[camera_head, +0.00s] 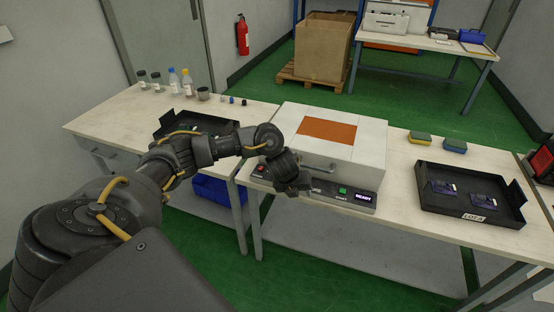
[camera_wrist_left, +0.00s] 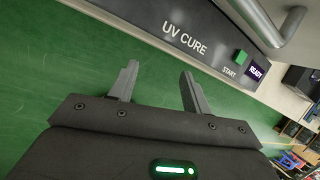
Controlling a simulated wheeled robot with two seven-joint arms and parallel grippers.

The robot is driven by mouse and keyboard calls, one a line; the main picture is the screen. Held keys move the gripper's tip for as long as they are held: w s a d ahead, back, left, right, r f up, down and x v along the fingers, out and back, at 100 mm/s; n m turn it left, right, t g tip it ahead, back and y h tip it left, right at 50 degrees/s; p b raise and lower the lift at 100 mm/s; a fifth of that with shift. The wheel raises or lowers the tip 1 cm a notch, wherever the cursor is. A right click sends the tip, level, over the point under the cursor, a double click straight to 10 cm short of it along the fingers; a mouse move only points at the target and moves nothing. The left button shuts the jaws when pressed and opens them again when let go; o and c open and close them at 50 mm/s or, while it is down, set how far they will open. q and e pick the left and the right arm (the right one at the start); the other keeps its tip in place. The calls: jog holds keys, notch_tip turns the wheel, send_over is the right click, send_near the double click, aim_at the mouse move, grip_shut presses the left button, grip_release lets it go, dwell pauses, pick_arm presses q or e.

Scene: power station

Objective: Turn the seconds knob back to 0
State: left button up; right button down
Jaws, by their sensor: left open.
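The white UV cure machine (camera_head: 360,145) stands on the bench, with an orange panel on its lid and a handle at its front. Its dark front strip shows a green START button (camera_head: 342,190), a lit READY display (camera_head: 363,197) and a red button (camera_head: 261,169). I cannot make out the seconds knob in either view; my left gripper (camera_head: 298,188) hides part of the strip. In the left wrist view my left gripper (camera_wrist_left: 157,70) is open and empty, its fingers pointing toward the strip, marked UV CURE (camera_wrist_left: 188,38). My right gripper is not in view.
A black tray (camera_head: 470,218) with two dark boards lies to the right, with two sponges (camera_head: 437,140) behind it. Another dark tray (camera_head: 228,128) sits behind my left arm. Several bottles (camera_head: 174,80) stand at the back left. Green floor lies open before the bench.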

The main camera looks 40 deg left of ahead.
pick_arm(q)
jog(key=s+a+r+m+y+p, duration=0.1)
jog(key=a+r+m+y+p, duration=0.1)
jog(key=a+r, duration=0.8)
jog(key=shift+g, duration=0.4)
jog(key=b+x, duration=0.3)
jog(key=x, duration=0.6)
jog(key=shift+w+a+f, duration=0.1)
jog(key=shift+a+f, duration=0.05)
jog(key=shift+f, duration=0.2)
jog(key=shift+x, duration=0.8)
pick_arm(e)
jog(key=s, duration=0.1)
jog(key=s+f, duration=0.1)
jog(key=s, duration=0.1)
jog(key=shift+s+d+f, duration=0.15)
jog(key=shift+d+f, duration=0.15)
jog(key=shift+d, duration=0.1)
pick_arm(q)
jog(key=shift+r, duration=0.1)
jog(key=c, duration=0.9)
jog(key=shift+c, duration=0.4)
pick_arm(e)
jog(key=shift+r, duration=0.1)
